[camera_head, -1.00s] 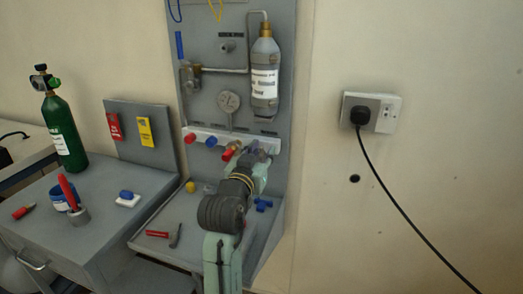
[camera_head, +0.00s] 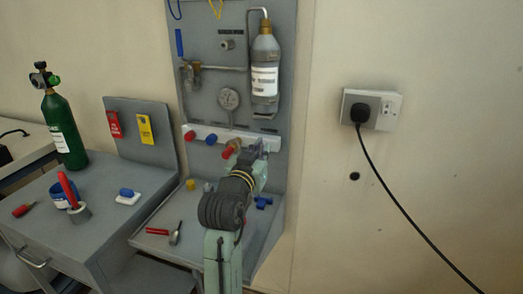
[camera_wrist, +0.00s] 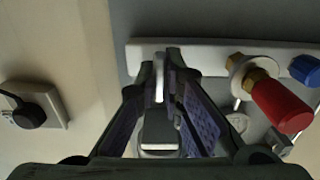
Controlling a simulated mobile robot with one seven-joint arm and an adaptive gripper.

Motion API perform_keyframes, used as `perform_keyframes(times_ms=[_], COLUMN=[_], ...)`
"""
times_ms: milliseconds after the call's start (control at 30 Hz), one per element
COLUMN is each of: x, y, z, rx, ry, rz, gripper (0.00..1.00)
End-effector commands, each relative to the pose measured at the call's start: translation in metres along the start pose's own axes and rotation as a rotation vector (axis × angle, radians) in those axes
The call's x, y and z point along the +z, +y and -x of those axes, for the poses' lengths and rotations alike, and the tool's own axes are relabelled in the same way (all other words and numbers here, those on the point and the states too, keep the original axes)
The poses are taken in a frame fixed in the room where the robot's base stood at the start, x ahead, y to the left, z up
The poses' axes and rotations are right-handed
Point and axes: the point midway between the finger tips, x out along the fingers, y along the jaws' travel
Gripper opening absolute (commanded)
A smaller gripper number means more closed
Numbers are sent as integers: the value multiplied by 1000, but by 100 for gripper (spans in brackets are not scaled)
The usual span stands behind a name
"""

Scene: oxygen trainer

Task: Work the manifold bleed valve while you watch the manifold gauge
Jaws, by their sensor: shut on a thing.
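The white manifold (camera_head: 205,131) runs across the lower grey panel, and its bar also shows in the wrist view (camera_wrist: 205,54). My gripper (camera_head: 260,148) is at its right end. In the wrist view, my gripper's fingers (camera_wrist: 166,62) are closed on a thin pale metal handle (camera_wrist: 159,78), which looks like the bleed valve's. A grey block (camera_wrist: 158,136) shows between the fingers. The valve's body is mostly hidden. The round manifold gauge (camera_head: 228,98) is on the panel above the manifold; its needle is too small to read.
A red knob (camera_head: 230,150) sits close beside my gripper, also in the wrist view (camera_wrist: 281,106). Blue (camera_head: 211,139) and red (camera_head: 190,136) knobs lie further left. A grey cylinder (camera_head: 265,70) hangs above. A wall socket (camera_head: 371,108) with a black plug is at right.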

Motion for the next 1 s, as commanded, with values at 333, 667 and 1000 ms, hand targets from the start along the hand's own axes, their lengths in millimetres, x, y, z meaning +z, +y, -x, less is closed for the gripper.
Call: perform_keyframes(times_ms=[333,667,1000], x=[-4,0,0], y=[0,-1,-2], z=[-1,0,0], rx=[3,2,1], ry=[-3,1,1], rz=[302,411,409], gripper=[0,0,24])
